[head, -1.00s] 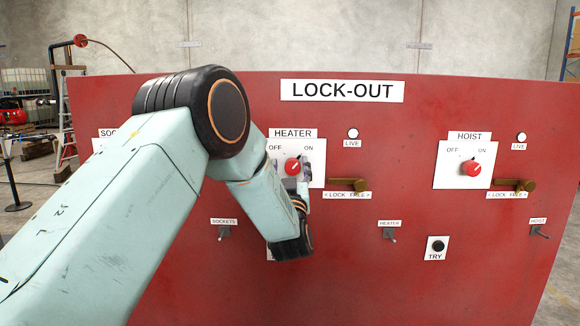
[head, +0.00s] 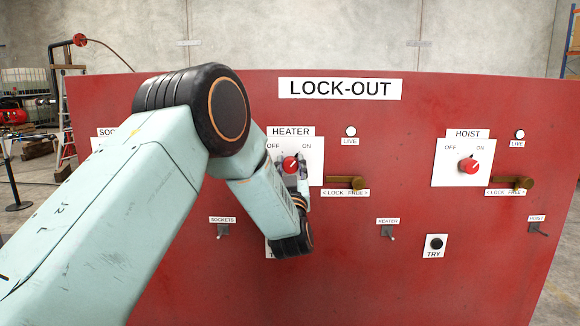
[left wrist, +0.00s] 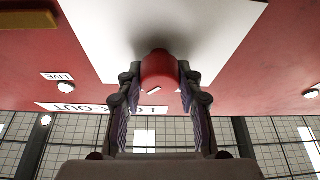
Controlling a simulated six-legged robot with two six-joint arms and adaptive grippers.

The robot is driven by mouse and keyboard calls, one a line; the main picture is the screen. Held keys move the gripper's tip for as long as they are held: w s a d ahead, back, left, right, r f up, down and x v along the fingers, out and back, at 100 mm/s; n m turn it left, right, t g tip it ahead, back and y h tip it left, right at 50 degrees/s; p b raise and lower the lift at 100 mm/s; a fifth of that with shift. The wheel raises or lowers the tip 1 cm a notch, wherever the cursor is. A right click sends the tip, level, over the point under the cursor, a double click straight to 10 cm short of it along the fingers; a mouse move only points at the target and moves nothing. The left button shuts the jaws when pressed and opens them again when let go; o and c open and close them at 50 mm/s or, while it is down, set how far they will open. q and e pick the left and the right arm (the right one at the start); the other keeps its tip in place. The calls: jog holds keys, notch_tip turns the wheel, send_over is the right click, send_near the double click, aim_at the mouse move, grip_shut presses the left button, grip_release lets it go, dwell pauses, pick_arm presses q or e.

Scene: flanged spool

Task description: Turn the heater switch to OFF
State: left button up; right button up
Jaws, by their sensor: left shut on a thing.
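The heater switch (head: 290,165) is a round red knob on a white plate, under the HEATER label, with OFF at upper left and ON at upper right. The red knob (left wrist: 160,68) shows between the fingertips there, with a small white mark. In the head view my left arm comes from the left and its wrist hangs below the switch. My right gripper is not in view.
The red LOCK-OUT panel (head: 400,270) fills the middle. A brass lock lever (head: 345,182) sits just right of the heater plate, with a white LIVE lamp (head: 351,131) above. The hoist switch (head: 469,165) is farther right. My arm partly covers the sockets section.

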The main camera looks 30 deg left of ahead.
pick_arm(q)
jog(key=shift+n+y+b, duration=0.3)
jog(key=shift+n+b, duration=0.1)
jog(key=shift+n, duration=0.1)
jog(key=n+g+y+b, duration=0.1)
jog(key=n+b, duration=0.2)
jog(key=n, duration=0.1)
jog(key=shift+f+g, duration=0.1)
jog(key=shift+g, duration=0.3)
jog(key=n+g+y+b, duration=0.1)
jog(key=n, duration=0.1)
jog(key=n+g+b, duration=0.1)
jog(key=n, duration=0.2)
jog(key=shift+y, duration=0.4)
jog(key=n+g+b, duration=0.1)
jog(key=n, duration=0.1)
jog(key=n+g+b, duration=0.1)
jog(key=n, duration=0.2)
jog(key=shift+n+g, duration=0.3)
jog(key=n+g+b, duration=0.1)
jog(key=n, duration=0.3)
jog(key=shift+a+h, duration=0.1)
jog(key=shift+h, duration=0.2)
jog(key=shift+n+g+b, duration=0.3)
jog(key=o, duration=1.2)
jog(key=shift+s, duration=0.1)
